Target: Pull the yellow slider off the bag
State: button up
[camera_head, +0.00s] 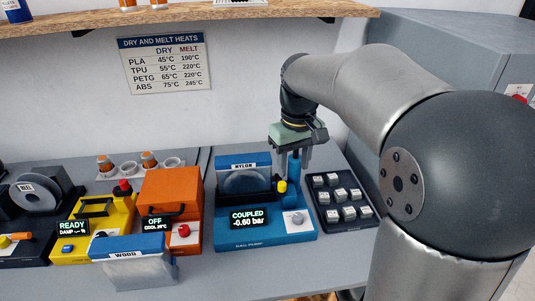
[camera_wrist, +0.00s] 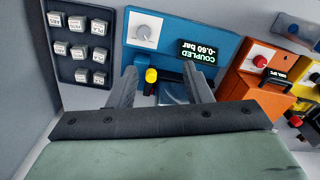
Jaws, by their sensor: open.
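My gripper (camera_head: 290,167) is open and points down over the right part of the blue bag pump (camera_head: 262,228). In the wrist view, the yellow piece (camera_wrist: 151,76) shows between the fingers of my gripper (camera_wrist: 160,72), nearer the left finger, with a gap on both sides. In the head view this yellow piece (camera_head: 282,187) is at the right end of the bag marked NYLON (camera_head: 243,160), which stands at the back of the pump. I cannot tell whether the piece sits on the bag or on the pump. The pump display reads COUPLED, -0.60 bar.
A dark tray (camera_head: 322,215) of small white blocks lies right of the pump. An orange box (camera_head: 170,200) and a yellow machine (camera_head: 103,215) stand left. A bag marked WOOD (camera_head: 135,268) is at the front. A grey cabinet (camera_head: 440,55) is at the right.

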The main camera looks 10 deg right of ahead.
jog(key=r+n, duration=0.2)
send_over(282, 183)
notch_tip(282, 183, down, 17)
jog(key=shift+f+p, duration=0.15)
jog(key=shift+p, duration=0.4)
